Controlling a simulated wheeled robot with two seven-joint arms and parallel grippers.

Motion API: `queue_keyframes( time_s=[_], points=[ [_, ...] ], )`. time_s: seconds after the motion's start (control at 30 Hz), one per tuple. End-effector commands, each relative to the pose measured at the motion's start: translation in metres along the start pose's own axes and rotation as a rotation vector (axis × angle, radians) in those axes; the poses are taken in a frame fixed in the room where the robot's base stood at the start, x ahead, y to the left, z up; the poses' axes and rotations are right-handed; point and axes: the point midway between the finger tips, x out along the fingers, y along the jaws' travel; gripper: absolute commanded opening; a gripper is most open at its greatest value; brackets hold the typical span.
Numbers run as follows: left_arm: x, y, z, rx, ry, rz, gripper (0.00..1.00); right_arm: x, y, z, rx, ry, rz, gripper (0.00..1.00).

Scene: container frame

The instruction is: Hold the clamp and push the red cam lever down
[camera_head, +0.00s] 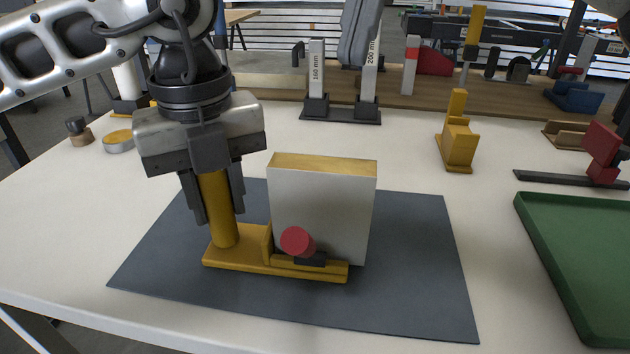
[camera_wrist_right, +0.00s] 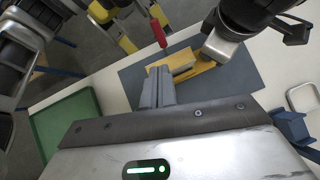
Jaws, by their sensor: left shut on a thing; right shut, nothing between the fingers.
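The yellow clamp (camera_head: 275,264) stands on the dark mat. Its upright post (camera_head: 219,205) is between the fingers of my left gripper (camera_head: 213,200), which is shut on it. The red cam lever (camera_head: 297,241) shows as a round red end facing the head camera, low at the clamp's front. A pale block (camera_head: 322,208) with a wooden top stands upright behind the lever, against the clamp. My right gripper (camera_wrist_right: 158,92) is shut and empty in the right wrist view; it is outside the head view.
The dark mat (camera_head: 420,270) has free room right of the clamp. A green tray (camera_head: 580,265) lies at the right edge. A rack of tools lines the rear.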

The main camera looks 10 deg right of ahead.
Motion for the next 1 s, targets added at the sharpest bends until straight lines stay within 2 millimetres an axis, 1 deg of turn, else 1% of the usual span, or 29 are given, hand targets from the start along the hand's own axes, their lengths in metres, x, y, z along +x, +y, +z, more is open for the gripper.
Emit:
queue_keyframes(
  time_s=[0.27, 0.6, 0.83, 1.0],
  points=[
    [-0.001, 0.0, 0.0, -0.001, -0.001, -0.002, 0.0, 0.003, 0.0, 0.0, 0.001, -0.002, 0.004, 0.0],
    [-0.001, 0.0, 0.0, -0.001, -0.001, -0.003, 0.0, 0.026, 0.0, -0.001, -0.001, -0.005, 0.003, 0.0],
    [-0.001, 0.0, 0.0, -0.001, -0.001, -0.003, 0.0, 0.052, 0.0, 0.0, -0.002, -0.005, 0.002, 0.0],
    [-0.001, 0.0, 0.0, -0.001, -0.001, -0.003, 0.0, 0.086, 0.001, 0.0, 0.003, 0.003, 0.004, 0.0]
  ],
)
